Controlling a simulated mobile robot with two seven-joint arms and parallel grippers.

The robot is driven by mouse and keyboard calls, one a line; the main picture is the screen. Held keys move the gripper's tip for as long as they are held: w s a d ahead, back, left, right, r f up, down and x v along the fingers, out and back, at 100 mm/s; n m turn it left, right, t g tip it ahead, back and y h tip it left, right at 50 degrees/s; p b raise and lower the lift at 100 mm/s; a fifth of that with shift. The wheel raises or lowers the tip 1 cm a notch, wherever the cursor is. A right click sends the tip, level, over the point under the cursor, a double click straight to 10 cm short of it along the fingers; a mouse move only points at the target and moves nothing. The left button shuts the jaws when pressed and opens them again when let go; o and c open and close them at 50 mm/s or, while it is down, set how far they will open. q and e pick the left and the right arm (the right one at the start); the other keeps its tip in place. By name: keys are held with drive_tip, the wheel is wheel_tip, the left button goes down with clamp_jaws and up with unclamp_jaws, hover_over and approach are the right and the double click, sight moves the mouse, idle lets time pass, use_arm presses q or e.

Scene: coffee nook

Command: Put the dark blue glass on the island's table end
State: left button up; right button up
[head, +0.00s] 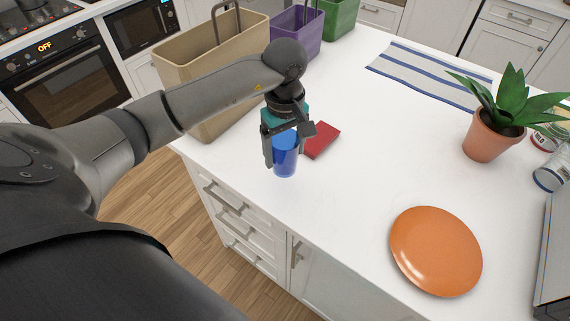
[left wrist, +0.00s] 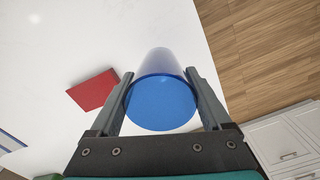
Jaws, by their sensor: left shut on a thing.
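The dark blue glass (head: 285,163) is upright at the left front edge of the white island top (head: 350,215). My left gripper (head: 282,160) comes down on it from above and is shut on it, one finger on each side. In the left wrist view the glass (left wrist: 160,100) sits between the two fingers (left wrist: 160,95), with the white top under and beside it. I cannot tell whether its base touches the top. My right gripper is not in view.
A red flat item (head: 322,140) lies just right of the glass. A beige basket (head: 215,60) and a purple basket (head: 294,35) stand behind. An orange plate (head: 436,250), potted plant (head: 486,138) and striped cloth (head: 430,75) lie right. The middle top is clear.

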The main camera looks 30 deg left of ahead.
sight(285, 166)
use_arm(q)
drive_tip(key=shift+w+f, duration=0.1)
drive_tip(key=shift+f, duration=2.6)
drive_tip(key=shift+f, duration=0.15)
drive_tip(key=o, duration=1.4)
wheel_tip(285, 166, up, 12)
drive_tip(key=shift+r, duration=0.2)
